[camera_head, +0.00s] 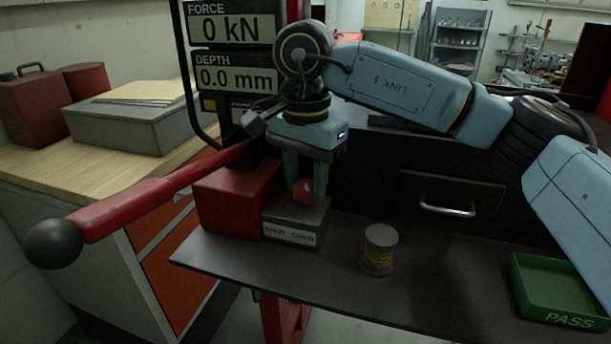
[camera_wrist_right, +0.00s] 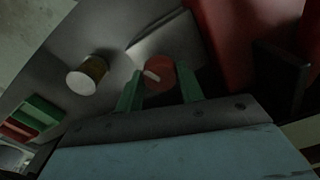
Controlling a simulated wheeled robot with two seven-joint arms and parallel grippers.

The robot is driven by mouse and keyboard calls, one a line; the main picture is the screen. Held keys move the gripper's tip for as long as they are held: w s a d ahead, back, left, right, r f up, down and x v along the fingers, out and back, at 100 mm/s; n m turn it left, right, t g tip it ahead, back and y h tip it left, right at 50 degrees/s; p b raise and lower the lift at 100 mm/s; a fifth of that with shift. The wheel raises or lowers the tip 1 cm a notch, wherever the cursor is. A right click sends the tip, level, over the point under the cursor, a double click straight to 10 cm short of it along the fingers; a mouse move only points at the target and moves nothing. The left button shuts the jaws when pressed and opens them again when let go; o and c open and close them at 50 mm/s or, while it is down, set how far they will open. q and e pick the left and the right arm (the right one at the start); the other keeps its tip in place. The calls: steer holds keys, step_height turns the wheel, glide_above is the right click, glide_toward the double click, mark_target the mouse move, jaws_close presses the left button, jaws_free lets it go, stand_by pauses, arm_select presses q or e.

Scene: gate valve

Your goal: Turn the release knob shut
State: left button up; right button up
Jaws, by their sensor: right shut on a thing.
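The release knob (camera_head: 302,190) is a small red knob on top of a grey block (camera_head: 292,222) whose front label reads "SHUT OPEN". In the right wrist view the knob (camera_wrist_right: 159,75) is a round red disc with a pale bar-shaped mark on it. My right gripper (camera_head: 305,190) points down over the block, with its green fingers on either side of the knob, shut on it. In the right wrist view the fingers (camera_wrist_right: 160,92) also flank the knob. My left gripper is not in view.
A red block (camera_head: 236,197) stands left of the knob's block. A long red lever (camera_head: 150,197) with a black ball reaches left. A brass-and-grey cylinder (camera_head: 379,250) and a green "PASS" tray (camera_head: 562,290) are on the dark table (camera_head: 330,285). Displays read 0 kN and 0.0 mm.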

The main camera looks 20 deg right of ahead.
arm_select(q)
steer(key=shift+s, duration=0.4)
arm_select(e)
steer(key=shift+m, duration=1.1)
steer(key=o, duration=1)
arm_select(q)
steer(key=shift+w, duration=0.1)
